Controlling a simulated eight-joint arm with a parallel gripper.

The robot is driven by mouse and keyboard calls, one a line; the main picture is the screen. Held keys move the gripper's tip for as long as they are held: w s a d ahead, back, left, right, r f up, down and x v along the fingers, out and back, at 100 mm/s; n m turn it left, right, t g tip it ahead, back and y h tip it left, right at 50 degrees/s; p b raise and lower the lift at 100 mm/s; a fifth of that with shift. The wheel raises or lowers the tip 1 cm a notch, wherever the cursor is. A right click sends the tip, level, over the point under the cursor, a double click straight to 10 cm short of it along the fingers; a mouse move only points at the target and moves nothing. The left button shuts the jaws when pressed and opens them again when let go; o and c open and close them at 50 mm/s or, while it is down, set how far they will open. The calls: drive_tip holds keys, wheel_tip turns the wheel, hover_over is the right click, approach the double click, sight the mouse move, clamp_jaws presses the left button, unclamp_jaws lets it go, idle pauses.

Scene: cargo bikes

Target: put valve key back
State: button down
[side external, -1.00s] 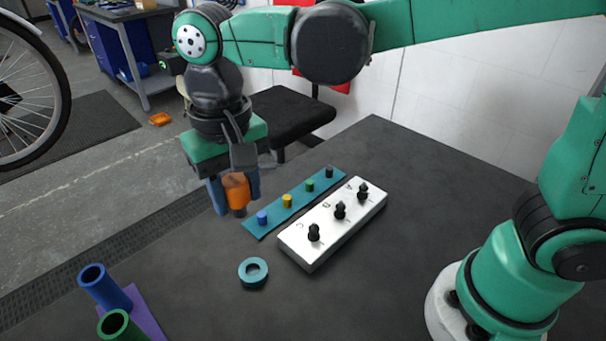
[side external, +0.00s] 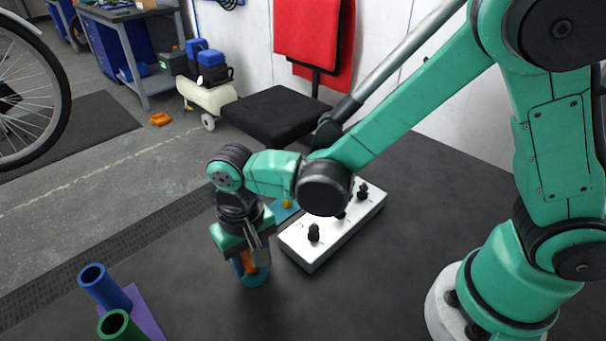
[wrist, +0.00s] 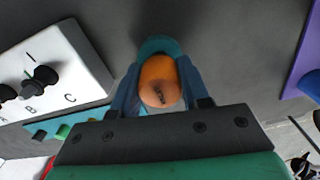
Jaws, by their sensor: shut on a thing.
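The valve key, seen as an orange handle (side external: 249,262), is held upright between the blue fingers of my gripper (side external: 244,265). In the wrist view the rounded orange end of the valve key (wrist: 160,72) faces the camera, with my gripper (wrist: 158,92) closed on both its sides. The teal ring (side external: 256,282) lies on the dark table directly under the key; its rim also shows beyond the handle in the wrist view (wrist: 157,45). The key's lower end is hidden, so I cannot tell whether it is inside the ring or above it.
A white block (side external: 297,258) with black knobs stands close on the right. A teal strip (side external: 283,214) with small coloured pegs is partly hidden behind my arm. Blue (side external: 104,287) and green (side external: 121,328) tubes on a purple base stand front left.

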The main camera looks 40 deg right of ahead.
drive_tip(key=shift+c, duration=2.1)
unclamp_jaws()
drive_tip(key=shift+f, duration=0.1)
wheel_tip(320, 180, up, 12)
drive_tip(key=s+d+n+t, duration=0.1)
drive_tip(key=d+t, duration=0.6)
drive_tip(key=d, duration=0.9)
drive_tip(key=shift+s+d, duration=0.25)
drive_tip(key=shift+s, duration=0.4)
